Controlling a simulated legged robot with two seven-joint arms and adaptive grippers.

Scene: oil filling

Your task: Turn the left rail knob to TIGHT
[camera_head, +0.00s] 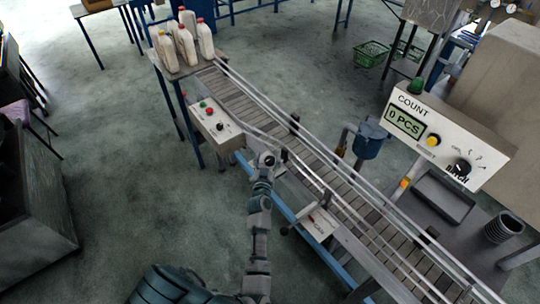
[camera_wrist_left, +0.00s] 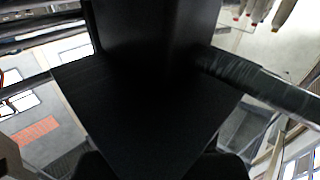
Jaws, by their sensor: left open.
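My left gripper (camera_head: 267,160) is at the near side of the conveyor, at the rail below the control box. A small dark knob (camera_head: 284,155) shows right beside its fingertips; I cannot tell whether they touch. The gripper hides part of the pale plate there. In the left wrist view a large black block fills the middle, very close to the camera, with dark finger shapes (camera_wrist_left: 155,167) at the bottom edge. I cannot read the knob's setting. A second dark rail knob (camera_head: 326,198) stands farther down the rail, above a white labelled plate (camera_head: 318,224). My right gripper is out of view.
The conveyor (camera_head: 345,185) runs from upper left to lower right. Several white bottles (camera_head: 187,40) stand at its far end. A control box (camera_head: 216,125) with buttons is left of the gripper. A count panel (camera_head: 440,135) reads 0 PCS.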

